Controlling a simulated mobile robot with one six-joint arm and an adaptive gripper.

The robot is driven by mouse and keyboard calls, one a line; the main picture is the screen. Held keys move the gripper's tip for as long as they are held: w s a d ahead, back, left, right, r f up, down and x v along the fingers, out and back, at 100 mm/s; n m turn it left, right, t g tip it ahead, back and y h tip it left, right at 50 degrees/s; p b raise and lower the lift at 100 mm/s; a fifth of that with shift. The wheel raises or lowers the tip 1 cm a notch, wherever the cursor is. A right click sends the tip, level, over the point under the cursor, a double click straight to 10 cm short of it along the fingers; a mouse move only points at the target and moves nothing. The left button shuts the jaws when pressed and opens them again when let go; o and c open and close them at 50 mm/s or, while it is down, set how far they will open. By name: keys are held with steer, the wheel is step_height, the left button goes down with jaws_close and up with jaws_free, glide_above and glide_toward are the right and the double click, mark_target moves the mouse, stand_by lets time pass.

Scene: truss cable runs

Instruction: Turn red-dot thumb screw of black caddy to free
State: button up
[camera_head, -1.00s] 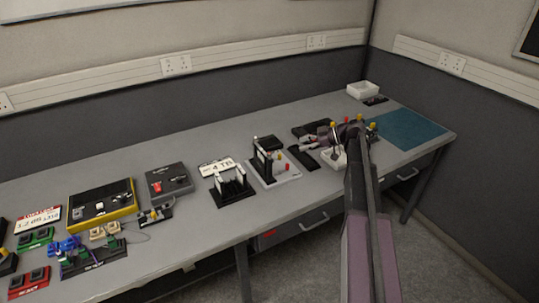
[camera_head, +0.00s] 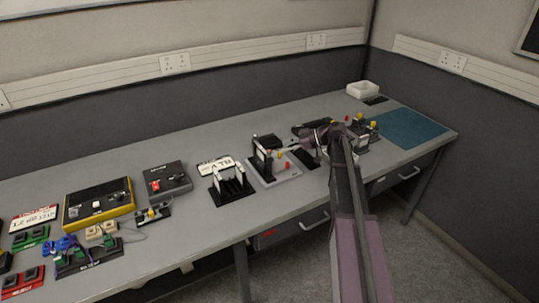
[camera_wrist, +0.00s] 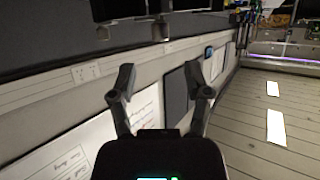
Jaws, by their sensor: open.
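My gripper (camera_head: 312,136) is above the right half of the bench in the head view, small and partly lost against dark objects. In the wrist view my gripper (camera_wrist: 160,92) has two dark fingers spread apart with nothing between them. The black caddy cannot be picked out for sure, and no red-dot thumb screw can be made out. A black slotted stand (camera_head: 231,186) with white uprights is left of my gripper. Nearer to it is a grey base (camera_head: 285,176) with a black upright and small red and yellow knobs. Neither touches my gripper, as far as I can tell.
A dark pad (camera_head: 305,157) lies by my gripper. Yellow-topped parts (camera_head: 362,125) stand right of it, partly behind my arm. A teal mat (camera_head: 412,128) and white bin (camera_head: 363,89) are further right. A yellow-edged black box (camera_head: 98,204) is left. The wrist view faces walls and boards.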

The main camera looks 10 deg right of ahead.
mark_target(270, 151)
steer(key=shift+b+x, duration=1.1)
steer(key=shift+x, duration=2.5)
